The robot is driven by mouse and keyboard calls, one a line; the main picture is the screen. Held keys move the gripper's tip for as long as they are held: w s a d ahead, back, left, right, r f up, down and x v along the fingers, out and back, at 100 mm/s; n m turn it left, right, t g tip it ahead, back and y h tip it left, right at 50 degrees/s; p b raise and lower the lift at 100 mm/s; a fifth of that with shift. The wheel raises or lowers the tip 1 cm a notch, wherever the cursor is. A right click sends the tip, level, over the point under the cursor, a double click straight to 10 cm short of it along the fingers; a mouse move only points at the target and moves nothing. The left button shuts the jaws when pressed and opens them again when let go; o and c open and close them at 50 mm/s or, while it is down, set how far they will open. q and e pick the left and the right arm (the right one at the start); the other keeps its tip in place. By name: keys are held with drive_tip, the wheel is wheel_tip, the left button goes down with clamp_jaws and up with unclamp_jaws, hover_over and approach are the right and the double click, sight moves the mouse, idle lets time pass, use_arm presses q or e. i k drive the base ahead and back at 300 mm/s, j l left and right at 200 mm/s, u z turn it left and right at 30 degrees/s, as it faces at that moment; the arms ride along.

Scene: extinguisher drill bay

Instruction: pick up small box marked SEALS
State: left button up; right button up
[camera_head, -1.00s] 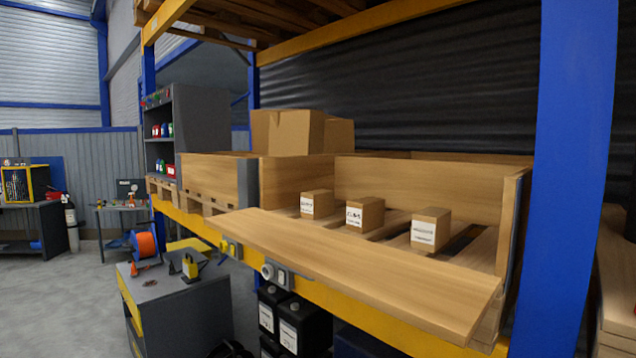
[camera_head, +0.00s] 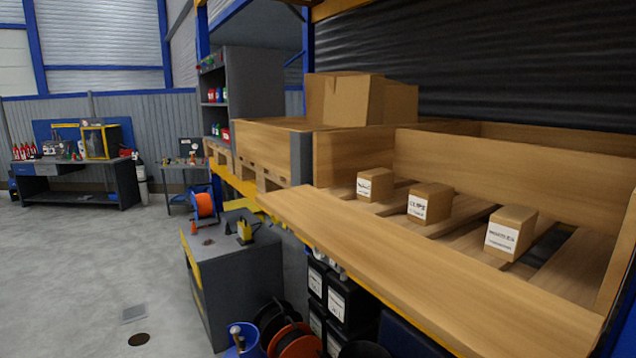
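Three small cardboard boxes with white labels stand in a row on the slatted floor of a wooden bin on the rack. The left box (camera_head: 376,184) has a label too small to read. The middle box (camera_head: 430,202) has a label that looks like CLIPS. The right box (camera_head: 511,231) is nearest and its label seems to read NOZZLES. I cannot make out SEALS on any label. Neither of my grippers is in view.
A low wooden front board (camera_head: 430,270) and a higher back board (camera_head: 520,175) bound the bin. Large cardboard boxes (camera_head: 345,100) stand behind at left. A grey cabinet (camera_head: 235,280) and black containers (camera_head: 345,305) are below. The floor (camera_head: 80,270) at left is mostly clear.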

sight(375, 185)
drive_tip(key=i+j+u, duration=0.15)
drive_tip(key=u, duration=0.3)
drive_tip(key=i+u, duration=0.3)
drive_tip(key=u, duration=0.2)
drive_tip(key=i+u, duration=0.2)
drive_tip(key=u, duration=0.25)
drive_tip(key=i+j+u, duration=0.1)
drive_tip(key=i+u, duration=0.15)
drive_tip(key=i, duration=0.3)
drive_tip(key=z, duration=0.4)
drive_tip(key=i+j+z, duration=0.1)
drive_tip(key=z, duration=0.3)
drive_tip(key=j+z, duration=0.1)
drive_tip(key=z, duration=0.35)
drive_tip(key=i+j+z, duration=0.1)
drive_tip(key=z, duration=0.3)
